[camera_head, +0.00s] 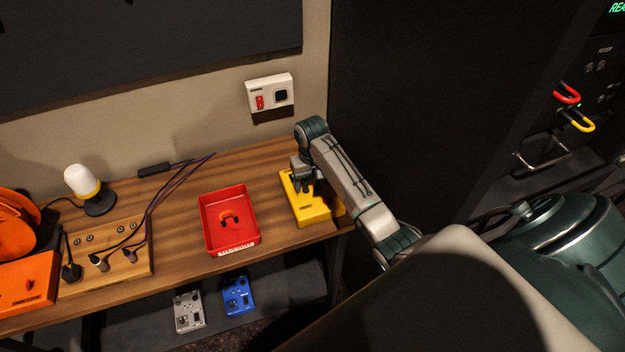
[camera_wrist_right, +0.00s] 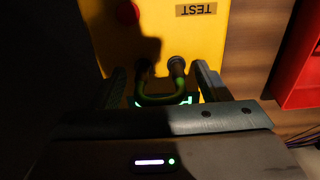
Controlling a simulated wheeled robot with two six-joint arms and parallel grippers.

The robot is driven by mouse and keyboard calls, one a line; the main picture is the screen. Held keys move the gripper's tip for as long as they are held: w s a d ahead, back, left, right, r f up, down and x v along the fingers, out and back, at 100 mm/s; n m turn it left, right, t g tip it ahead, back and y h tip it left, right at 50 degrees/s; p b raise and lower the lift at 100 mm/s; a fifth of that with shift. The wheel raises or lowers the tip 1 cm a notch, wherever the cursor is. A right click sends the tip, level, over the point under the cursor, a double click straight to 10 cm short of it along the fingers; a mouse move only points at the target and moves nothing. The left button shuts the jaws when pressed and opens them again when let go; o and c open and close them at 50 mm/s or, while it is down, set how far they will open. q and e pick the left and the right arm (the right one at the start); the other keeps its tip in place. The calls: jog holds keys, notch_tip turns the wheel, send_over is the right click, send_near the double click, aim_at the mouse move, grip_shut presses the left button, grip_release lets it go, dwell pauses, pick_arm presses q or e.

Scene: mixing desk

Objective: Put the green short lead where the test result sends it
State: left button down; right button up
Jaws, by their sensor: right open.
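The green short lead (camera_wrist_right: 160,98) shows in the right wrist view as a U-shaped loop. Its two dark plugs stand at the face of the yellow tester (camera_wrist_right: 210,35), seemingly in its sockets. The tester has a TEST label (camera_wrist_right: 202,10) and a red button (camera_wrist_right: 127,12). A lit cyan strip shows partly behind the loop; its reading is hidden. My right gripper (camera_wrist_right: 161,85) is open, with a finger on either side of the lead. In the head view my right gripper (camera_head: 303,184) is over the yellow tester (camera_head: 318,212), hiding the lead. My left gripper is out of view.
A red tray (camera_head: 233,245) holding a small dark lead stands left of the tester. Gray (camera_head: 188,311) and blue (camera_head: 238,296) units lie below the desk. A wooden socket board (camera_head: 130,262), lamp (camera_head: 85,185) and orange reel (camera_head: 15,230) are left. A dark rack (camera_head: 430,90) stands right.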

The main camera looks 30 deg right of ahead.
jog(key=c, duration=1.3)
jog(key=shift+r, duration=3.05)
